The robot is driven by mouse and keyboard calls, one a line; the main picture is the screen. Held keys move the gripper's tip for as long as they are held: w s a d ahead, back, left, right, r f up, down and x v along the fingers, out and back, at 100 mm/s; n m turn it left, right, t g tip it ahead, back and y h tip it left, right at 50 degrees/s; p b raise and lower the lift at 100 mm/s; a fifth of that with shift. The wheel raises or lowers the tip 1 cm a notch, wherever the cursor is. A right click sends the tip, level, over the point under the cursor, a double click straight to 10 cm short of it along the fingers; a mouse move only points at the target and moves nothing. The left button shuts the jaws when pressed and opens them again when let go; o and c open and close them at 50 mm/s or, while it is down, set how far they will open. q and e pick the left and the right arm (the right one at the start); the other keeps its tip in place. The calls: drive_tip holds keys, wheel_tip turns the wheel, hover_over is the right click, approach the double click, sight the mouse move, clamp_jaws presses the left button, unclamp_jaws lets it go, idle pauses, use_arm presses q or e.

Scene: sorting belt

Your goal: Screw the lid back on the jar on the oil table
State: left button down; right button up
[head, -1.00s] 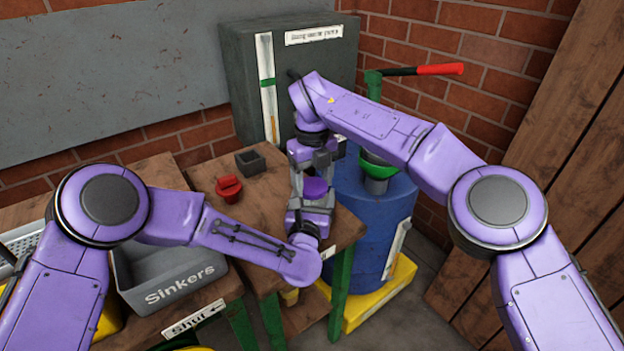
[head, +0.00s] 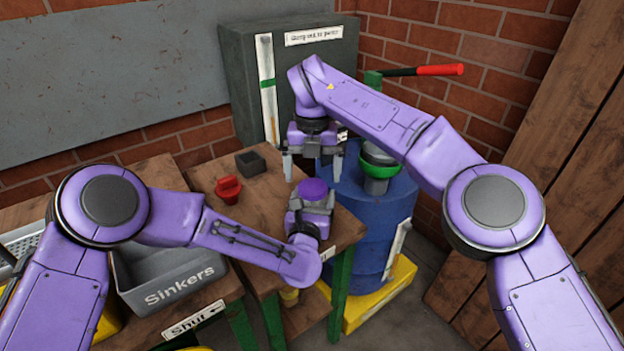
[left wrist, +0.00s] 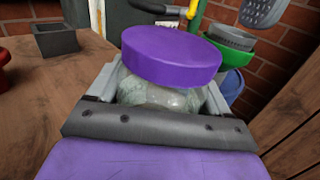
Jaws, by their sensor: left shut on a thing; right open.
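The jar (left wrist: 160,92) is glass with cloudy contents and stands on the oil table (head: 262,206). The purple lid (head: 313,189) sits on the jar's mouth; in the left wrist view the lid (left wrist: 172,55) looks slightly tilted, and I cannot tell how tightly it sits. My left gripper (head: 311,203) is shut on the jar, one finger on each side of the glass. My right gripper (head: 314,172) is open and empty, fingers pointing down, above and just behind the lid, apart from it. In the head view the jar's body is mostly hidden by my left gripper.
A red object (head: 228,189) and a small dark open box (head: 250,162) stand on the table's left part. A blue drum (head: 370,225) with a green funnel (head: 379,160) stands right of the table. A grey Sinkers bin (head: 170,283) is at the left.

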wheel_tip(320, 180, up, 4)
drive_tip(key=shift+r, duration=0.25)
use_arm(q)
unclamp_jaws()
drive_tip(key=s, duration=0.3)
drive_tip(key=s+a+b, duration=0.1)
drive_tip(key=s, duration=0.6)
drive_tip(key=shift+s+a+b, duration=0.25)
drive_tip(key=shift+a+b, duration=0.1)
drive_tip(key=shift+a, duration=0.05)
use_arm(e)
drive_tip(key=shift+f, duration=0.85)
